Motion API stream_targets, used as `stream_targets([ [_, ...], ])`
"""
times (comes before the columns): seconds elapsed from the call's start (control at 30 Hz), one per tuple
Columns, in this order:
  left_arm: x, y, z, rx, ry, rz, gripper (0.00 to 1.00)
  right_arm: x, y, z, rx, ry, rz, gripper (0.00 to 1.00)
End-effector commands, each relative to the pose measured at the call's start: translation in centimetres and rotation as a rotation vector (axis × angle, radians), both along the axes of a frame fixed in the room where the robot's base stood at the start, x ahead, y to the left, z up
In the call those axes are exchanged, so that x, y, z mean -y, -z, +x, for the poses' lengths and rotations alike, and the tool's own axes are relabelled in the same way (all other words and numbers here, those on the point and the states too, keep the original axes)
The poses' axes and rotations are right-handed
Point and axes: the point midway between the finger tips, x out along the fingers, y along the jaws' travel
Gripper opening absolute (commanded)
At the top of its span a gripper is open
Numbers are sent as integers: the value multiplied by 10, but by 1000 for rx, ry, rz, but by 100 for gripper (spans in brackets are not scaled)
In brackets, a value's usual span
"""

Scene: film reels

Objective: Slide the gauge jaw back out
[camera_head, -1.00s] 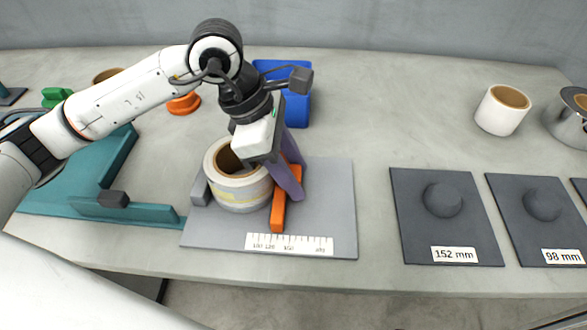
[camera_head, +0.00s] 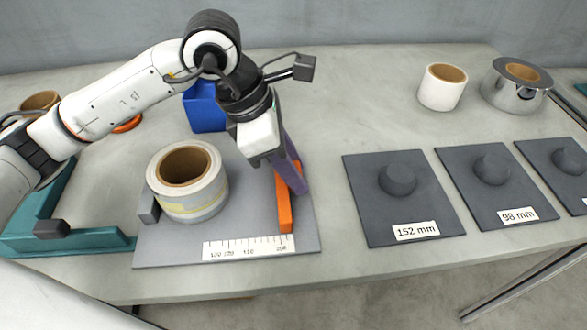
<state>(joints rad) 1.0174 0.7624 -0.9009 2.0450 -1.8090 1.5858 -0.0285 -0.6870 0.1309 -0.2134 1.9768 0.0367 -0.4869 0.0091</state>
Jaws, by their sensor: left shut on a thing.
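The orange gauge jaw (camera_head: 284,208) lies along the right part of the grey gauge plate (camera_head: 165,252), near the right end of the printed scale (camera_head: 249,248). A white roll with a brown core (camera_head: 190,197) sits on the plate beside the small grey fixed stop (camera_head: 148,207). A clear gap separates the roll from the jaw. My left gripper (camera_head: 296,183), with purple fingers, is shut on the far part of the orange jaw and hides some of it. My right gripper does not show.
Dark pads labelled 152 mm (camera_head: 403,205) and 98 mm (camera_head: 495,192) lie to the right, each with a round knob. A white roll (camera_head: 442,88) and a shiny metal reel (camera_head: 516,86) stand behind them. A blue box (camera_head: 205,108) is behind the plate; a teal frame (camera_head: 40,225) is left.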

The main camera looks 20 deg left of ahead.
Motion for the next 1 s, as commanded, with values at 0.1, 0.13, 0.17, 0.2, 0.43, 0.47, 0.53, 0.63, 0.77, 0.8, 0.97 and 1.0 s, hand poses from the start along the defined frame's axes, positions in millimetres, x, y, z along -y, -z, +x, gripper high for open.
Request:
stream_targets([
  [0.1,4,-1,2,6,-1,-11,0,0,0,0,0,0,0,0],
  [0.13,4,-1,2,5,-1,-11,0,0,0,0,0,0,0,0],
  [0.17,4,-1,2,6,0,-12,34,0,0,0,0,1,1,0],
  [0.2,5,-1,2,6,1,-12,41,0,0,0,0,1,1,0],
  [0.43,4,-1,1,3,1,-8,50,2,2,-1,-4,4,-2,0],
  [0.47,4,-1,1,4,2,-8,50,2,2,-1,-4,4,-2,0],
  [0.53,3,-1,1,3,2,-7,50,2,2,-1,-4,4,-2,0],
  [0.63,1,-6,1,4,1,-7,50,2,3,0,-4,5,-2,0],
  [0.77,-5,-24,-1,8,1,-8,50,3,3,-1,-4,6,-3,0],
  [0.8,-8,-31,-3,7,1,-8,50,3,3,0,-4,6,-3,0],
  [0.97,-19,-61,-8,9,1,-8,50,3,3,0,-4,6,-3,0],
  [1.0,-21,-68,-10,8,2,-8,50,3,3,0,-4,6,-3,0],
])
